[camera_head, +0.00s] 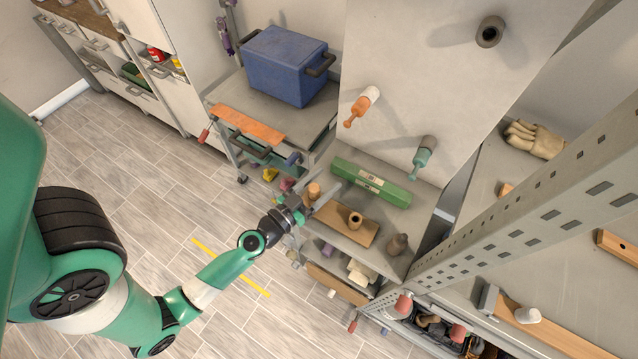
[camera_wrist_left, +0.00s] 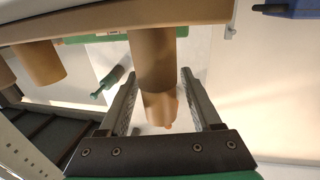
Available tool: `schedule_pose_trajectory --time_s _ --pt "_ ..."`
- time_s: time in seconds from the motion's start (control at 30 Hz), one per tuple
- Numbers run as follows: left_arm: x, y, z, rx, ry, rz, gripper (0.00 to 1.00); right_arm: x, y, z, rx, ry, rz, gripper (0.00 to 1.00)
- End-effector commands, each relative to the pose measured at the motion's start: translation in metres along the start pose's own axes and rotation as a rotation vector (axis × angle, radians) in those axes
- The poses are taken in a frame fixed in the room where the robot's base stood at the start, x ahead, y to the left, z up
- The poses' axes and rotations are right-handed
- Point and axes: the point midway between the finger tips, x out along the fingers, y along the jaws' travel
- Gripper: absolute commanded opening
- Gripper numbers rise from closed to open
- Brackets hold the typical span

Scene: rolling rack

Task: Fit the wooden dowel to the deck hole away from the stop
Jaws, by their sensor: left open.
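A wooden dowel (camera_head: 314,190) stands at the left end of a brown board (camera_head: 333,216) on the cart shelf. In the left wrist view, the dowel (camera_wrist_left: 152,60) is between the fingers of my left gripper (camera_wrist_left: 160,105), with visible space on both sides. My left gripper (camera_head: 306,204) is open at this dowel in the head view. A second short wooden cylinder with a dark top (camera_head: 355,219) stands farther right on the board. A separate wooden plank (camera_head: 560,335) at lower right has a grey block (camera_head: 487,300) at its left end and a pale peg (camera_head: 528,315).
A perforated metal upright (camera_head: 540,200) separates this shelf from the right-hand bench. A blue cooler (camera_head: 285,65) stands behind. Floor at left is largely clear.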

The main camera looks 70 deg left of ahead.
Motion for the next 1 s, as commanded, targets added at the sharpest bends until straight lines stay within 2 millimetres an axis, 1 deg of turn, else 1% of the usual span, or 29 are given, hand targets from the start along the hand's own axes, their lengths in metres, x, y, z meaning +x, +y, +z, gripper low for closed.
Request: schedule_pose_trajectory --time_s 0.13,0.23,0.37,0.4,0.5,0.6,0.77,1.0 --pt "0.000 0.000 0.000 -0.002 0.000 0.000 0.65 0.000 0.000 0.000 0.000 0.000 0.000 0.91" --pt "-0.023 0.000 0.006 0.001 -0.003 0.000 0.65 -0.009 0.000 0.008 0.000 0.000 0.000 0.91" --pt "-0.057 -0.001 -0.001 0.001 -0.003 -0.001 0.65 -0.016 0.000 0.015 0.000 0.000 0.000 0.91" --pt "-0.067 -0.001 0.003 0.000 -0.004 -0.001 0.65 -0.023 0.000 0.021 0.000 0.000 0.000 0.91" --pt "-0.089 -0.001 0.003 0.001 -0.003 -0.001 0.65 -0.035 0.000 0.032 0.000 0.000 0.000 0.91" --pt "-0.104 -0.001 0.002 0.001 -0.001 -0.002 0.65 -0.043 0.000 0.040 0.000 0.000 0.000 0.91" --pt "-0.116 -0.001 -0.004 -0.001 -0.001 -0.001 0.65 -0.048 0.000 0.044 0.000 0.000 0.000 0.91" --pt "-0.116 -0.001 -0.007 0.000 0.000 0.000 0.65 -0.046 0.000 0.043 0.000 0.000 0.000 0.91"
